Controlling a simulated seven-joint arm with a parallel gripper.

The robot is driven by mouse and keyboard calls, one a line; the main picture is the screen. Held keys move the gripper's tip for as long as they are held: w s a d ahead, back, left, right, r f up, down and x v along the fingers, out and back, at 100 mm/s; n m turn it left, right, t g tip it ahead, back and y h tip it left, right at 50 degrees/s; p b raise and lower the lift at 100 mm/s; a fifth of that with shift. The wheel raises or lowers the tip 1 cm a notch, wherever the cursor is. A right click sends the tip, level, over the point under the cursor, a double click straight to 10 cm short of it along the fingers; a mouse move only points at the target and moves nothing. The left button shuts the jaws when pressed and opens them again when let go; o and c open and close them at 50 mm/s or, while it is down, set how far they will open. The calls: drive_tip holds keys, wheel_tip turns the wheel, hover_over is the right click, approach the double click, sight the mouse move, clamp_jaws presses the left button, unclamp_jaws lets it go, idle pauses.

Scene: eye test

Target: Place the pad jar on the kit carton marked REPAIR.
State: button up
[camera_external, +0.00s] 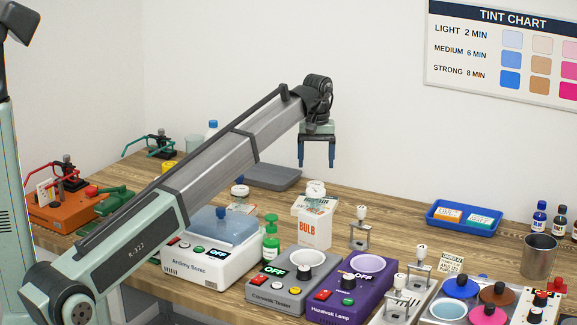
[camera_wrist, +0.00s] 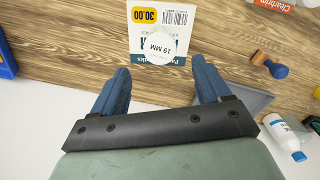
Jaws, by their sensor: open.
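The pad jar (camera_wrist: 160,49), seen from above in the wrist view, has a white lid lettered 19 MM. It covers part of a white and teal kit carton (camera_wrist: 145,15) with a yellow 30.00 label. The carton's name is mostly hidden; only a final R shows. In the external view the white jar (camera_external: 315,188) appears just behind the BULB carton, which hides its base; I cannot see its contact with the kit carton clearly. My gripper (camera_external: 317,165) is open and empty above the jar. Its blue fingers also show in the wrist view (camera_wrist: 163,88), apart from the jar.
The BULB carton (camera_external: 315,232) stands in front of the jar. Another white-lidded jar (camera_external: 240,190) is to the left. A grey tray (camera_external: 273,180) lies behind. Bench devices, including a purple Hazebolt Lamp (camera_external: 340,305), fill the front. A blue tray (camera_external: 437,225) holds two small boxes at right.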

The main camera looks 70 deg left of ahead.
drive_tip(key=shift+r, duration=1.3)
drive_tip(key=shift+d, duration=0.1)
